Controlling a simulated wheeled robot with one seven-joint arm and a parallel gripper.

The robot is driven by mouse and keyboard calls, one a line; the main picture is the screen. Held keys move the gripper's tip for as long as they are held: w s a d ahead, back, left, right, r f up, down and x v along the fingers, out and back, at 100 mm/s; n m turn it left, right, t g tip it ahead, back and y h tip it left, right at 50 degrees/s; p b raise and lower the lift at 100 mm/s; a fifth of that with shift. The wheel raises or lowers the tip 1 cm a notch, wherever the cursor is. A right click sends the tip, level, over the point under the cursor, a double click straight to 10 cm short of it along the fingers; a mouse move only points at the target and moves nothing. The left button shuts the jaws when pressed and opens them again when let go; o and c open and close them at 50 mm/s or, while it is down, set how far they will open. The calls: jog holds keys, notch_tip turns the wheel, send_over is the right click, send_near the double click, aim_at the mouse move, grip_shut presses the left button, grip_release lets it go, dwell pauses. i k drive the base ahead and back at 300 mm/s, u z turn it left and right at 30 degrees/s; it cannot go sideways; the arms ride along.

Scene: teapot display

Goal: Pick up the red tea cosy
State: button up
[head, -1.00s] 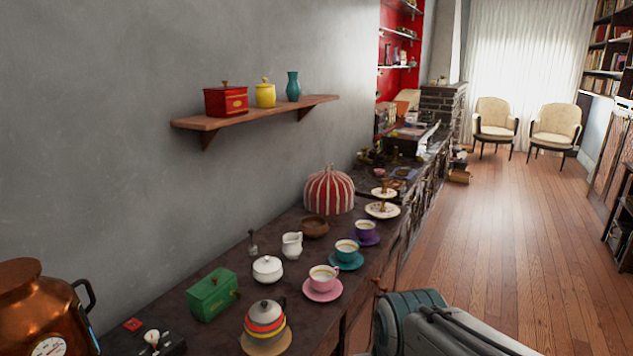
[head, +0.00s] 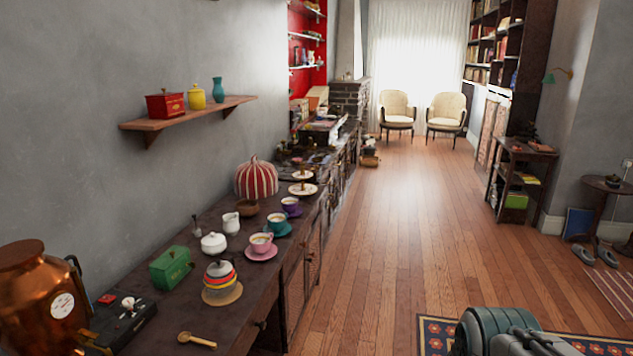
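The red tea cosy (head: 257,178) is a dome with red and white stripes and a small knob on top. It stands on the dark wooden sideboard (head: 240,295) against the grey wall, behind a brown bowl and left of a tiered cake stand. Part of my arm shows at the bottom right, well apart from the cosy and over the floor. My gripper's fingers are not in view.
Near the cosy stand the brown bowl (head: 247,208), the cake stand (head: 303,188), a white jug (head: 231,223) and several cups on saucers. A striped teapot (head: 220,280) and green box (head: 171,268) are nearer. A shelf (head: 190,113) hangs above. The wooden floor (head: 390,230) right of the sideboard is clear.

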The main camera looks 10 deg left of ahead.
aim_at(255, 179)
jog(key=z, duration=0.55)
jog(key=i, duration=3.75)
jog(key=u, duration=0.55)
jog(key=i, duration=1.15)
jog(key=u, duration=2)
jog(key=i, duration=0.85)
jog(key=u, duration=0.75)
jog(key=i, duration=0.55)
